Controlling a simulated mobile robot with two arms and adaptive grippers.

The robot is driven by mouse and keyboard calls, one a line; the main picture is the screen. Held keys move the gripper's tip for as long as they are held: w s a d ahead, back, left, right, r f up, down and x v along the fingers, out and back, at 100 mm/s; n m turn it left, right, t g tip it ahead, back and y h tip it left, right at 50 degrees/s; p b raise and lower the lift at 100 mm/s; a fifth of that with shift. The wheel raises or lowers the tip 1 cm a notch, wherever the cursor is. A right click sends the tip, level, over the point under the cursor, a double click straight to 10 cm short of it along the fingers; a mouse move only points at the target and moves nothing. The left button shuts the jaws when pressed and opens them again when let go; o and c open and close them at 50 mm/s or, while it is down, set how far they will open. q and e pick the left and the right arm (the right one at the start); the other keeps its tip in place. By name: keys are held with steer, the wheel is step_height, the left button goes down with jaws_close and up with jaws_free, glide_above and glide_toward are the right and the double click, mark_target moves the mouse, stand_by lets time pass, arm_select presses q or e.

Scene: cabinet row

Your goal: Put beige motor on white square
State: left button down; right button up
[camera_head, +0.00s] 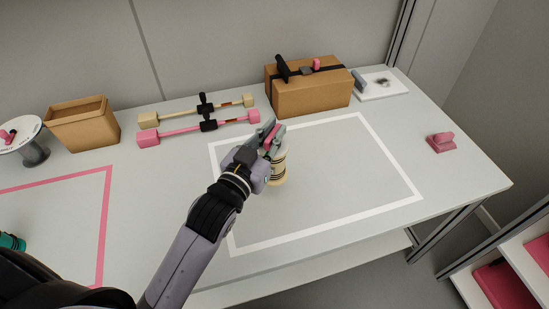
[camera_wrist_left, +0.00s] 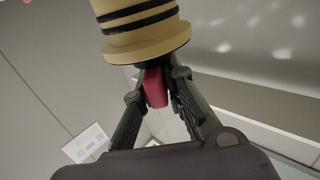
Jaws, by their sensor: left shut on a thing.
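The beige motor (camera_head: 278,173) is a short cylinder with black bands; it appears within the white square outline (camera_head: 326,226) near its left side. I cannot tell whether its base touches the table. My left gripper (camera_head: 270,137) is at the motor's upper end and is shut on its pink-red grip, partly hiding the motor. In the left wrist view, the banded body of the motor (camera_wrist_left: 140,28) is at the top, and the pink-red grip (camera_wrist_left: 156,88) sits between the fingers. My right gripper is not in view.
A pink outline (camera_head: 104,220) lies at left. Behind are an open cardboard box (camera_head: 82,124), pink and beige bars (camera_head: 170,136), a strapped box (camera_head: 309,96) and a white plate (camera_head: 383,85). A pink block (camera_head: 441,142) lies at right. The square's right part is clear.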

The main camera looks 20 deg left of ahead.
arm_select(q)
steer(key=shift+f+b, duration=0.4)
steer(key=shift+f, duration=3.1)
steer(key=c, duration=2.1)
jaws_free()
steer(key=shift+f, duration=0.25)
steer(key=o, duration=0.4)
steer(key=shift+o, duration=0.2)
steer(key=shift+r, duration=0.1)
steer(key=shift+s+r, duration=0.1)
steer(key=shift+s, duration=0.05)
steer(key=s+a+b, duration=0.1)
steer(key=s+a, duration=0.1)
steer(key=s, duration=0.9)
steer(key=shift+s, duration=0.3)
